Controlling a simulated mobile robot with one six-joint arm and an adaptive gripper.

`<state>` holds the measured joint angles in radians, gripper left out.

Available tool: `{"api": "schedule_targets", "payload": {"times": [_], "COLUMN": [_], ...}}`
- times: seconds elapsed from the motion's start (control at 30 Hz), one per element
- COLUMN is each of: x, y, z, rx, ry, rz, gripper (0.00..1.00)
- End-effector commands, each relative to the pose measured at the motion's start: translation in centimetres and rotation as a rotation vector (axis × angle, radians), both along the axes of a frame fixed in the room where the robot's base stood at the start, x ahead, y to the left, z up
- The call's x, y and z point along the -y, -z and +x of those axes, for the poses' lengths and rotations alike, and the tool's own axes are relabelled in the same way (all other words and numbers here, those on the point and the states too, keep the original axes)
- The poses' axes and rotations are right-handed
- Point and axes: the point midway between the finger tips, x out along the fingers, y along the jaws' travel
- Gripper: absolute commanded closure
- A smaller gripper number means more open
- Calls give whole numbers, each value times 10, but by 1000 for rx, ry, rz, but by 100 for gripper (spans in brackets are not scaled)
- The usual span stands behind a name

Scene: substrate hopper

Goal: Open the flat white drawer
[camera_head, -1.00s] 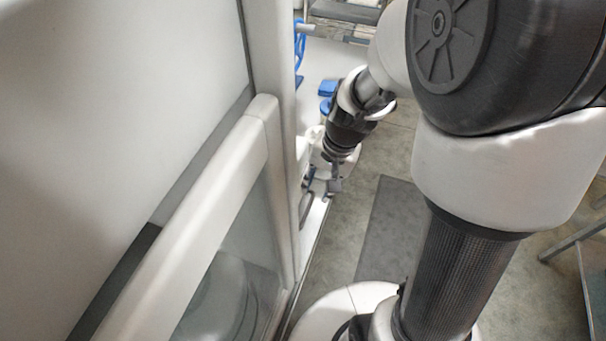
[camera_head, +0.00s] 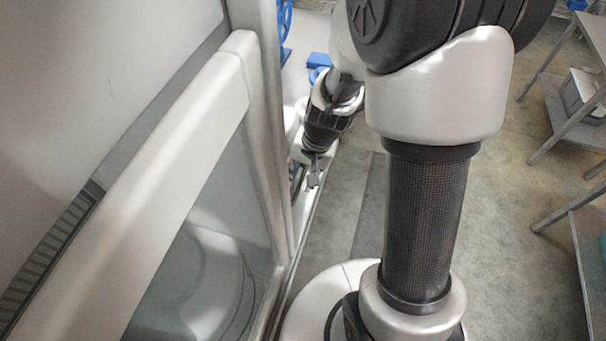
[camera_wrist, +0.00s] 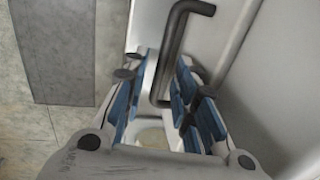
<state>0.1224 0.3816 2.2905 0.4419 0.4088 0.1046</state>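In the wrist view, a dark bent bar handle (camera_wrist: 175,50) stands on a white front (camera_wrist: 225,25), which looks like the drawer's face. My gripper (camera_wrist: 160,88) is open, with blue pads on both fingers. The handle's lower end lies between the fingers in this view, closer to the right finger; I cannot tell whether it touches. In the head view my gripper (camera_head: 312,180) is small, low beside the white bench front, and the handle is hard to make out there.
A large white cabinet with a framed glass panel (camera_head: 200,230) fills the left. Blue items (camera_head: 318,62) lie on the bench beyond my wrist. A grey mat (camera_head: 372,210) lies on the floor. Metal tables (camera_head: 570,120) stand at the right, with open floor between.

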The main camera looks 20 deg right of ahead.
Motion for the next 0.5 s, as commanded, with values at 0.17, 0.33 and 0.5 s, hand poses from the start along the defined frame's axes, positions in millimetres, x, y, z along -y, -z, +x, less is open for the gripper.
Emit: {"api": "schedule_targets", "payload": {"times": [0.17, 0.33, 0.5], "x": [0, 0, 0], "y": [0, 0, 0], "z": [0, 0, 0], "rx": [0, 0, 0], "ry": [0, 0, 0], "rz": [0, 0, 0], "gripper": [88, 100, 100]}}
